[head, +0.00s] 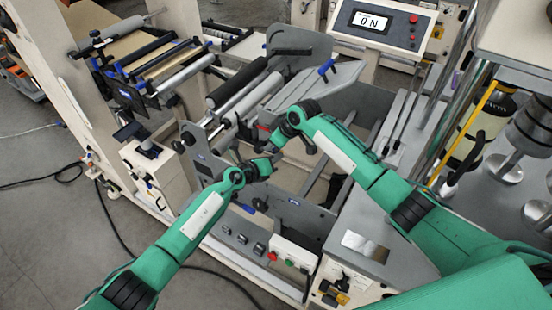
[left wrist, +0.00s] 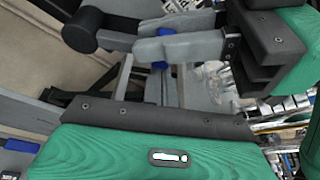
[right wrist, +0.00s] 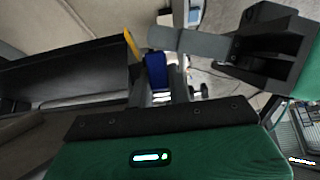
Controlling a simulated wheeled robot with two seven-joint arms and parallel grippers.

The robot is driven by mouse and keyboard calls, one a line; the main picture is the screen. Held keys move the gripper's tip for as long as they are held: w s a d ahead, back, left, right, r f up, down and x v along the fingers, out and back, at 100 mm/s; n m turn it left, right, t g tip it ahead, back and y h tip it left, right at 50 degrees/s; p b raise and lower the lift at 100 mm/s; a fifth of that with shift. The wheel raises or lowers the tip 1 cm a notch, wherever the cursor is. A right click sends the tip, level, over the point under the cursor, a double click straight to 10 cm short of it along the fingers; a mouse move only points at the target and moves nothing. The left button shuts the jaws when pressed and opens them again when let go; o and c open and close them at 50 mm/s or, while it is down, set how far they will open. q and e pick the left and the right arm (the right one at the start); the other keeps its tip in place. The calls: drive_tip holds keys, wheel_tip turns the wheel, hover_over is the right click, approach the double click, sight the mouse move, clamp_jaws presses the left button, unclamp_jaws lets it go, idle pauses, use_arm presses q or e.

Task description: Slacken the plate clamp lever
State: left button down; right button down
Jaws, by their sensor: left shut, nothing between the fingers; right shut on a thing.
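My right gripper (head: 270,142) is over the middle of the machine frame, close to my left gripper (head: 256,162). In the right wrist view, a blue part (right wrist: 157,70) shows at the tip of a grey finger (right wrist: 190,43). It looks like the grip of the plate clamp lever, and the right gripper is shut on it. The rest of the lever is hidden. My left gripper is shut and empty; its grey finger (left wrist: 185,47) shows in the left wrist view, with a dark rounded bar end (left wrist: 80,30) beyond it. The contact is too small to make out in the head view.
Rollers (head: 240,90) and a grey side plate (head: 290,205) surround the grippers. A button box (head: 293,252) stands at the front. A control panel (head: 388,24) reading "ON" is at the back. Bare floor (head: 50,230) lies to the left.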

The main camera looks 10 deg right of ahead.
use_arm(q)
drive_tip(key=shift+w+a+r, duration=0.25)
drive_tip(key=shift+w+r, duration=0.15)
drive_tip(key=shift+r, duration=0.25)
use_arm(e)
drive_tip(key=shift+d, duration=0.1)
drive_tip(key=c, duration=1.6)
unclamp_jaws()
use_arm(q)
drive_tip(key=shift+f, duration=0.1)
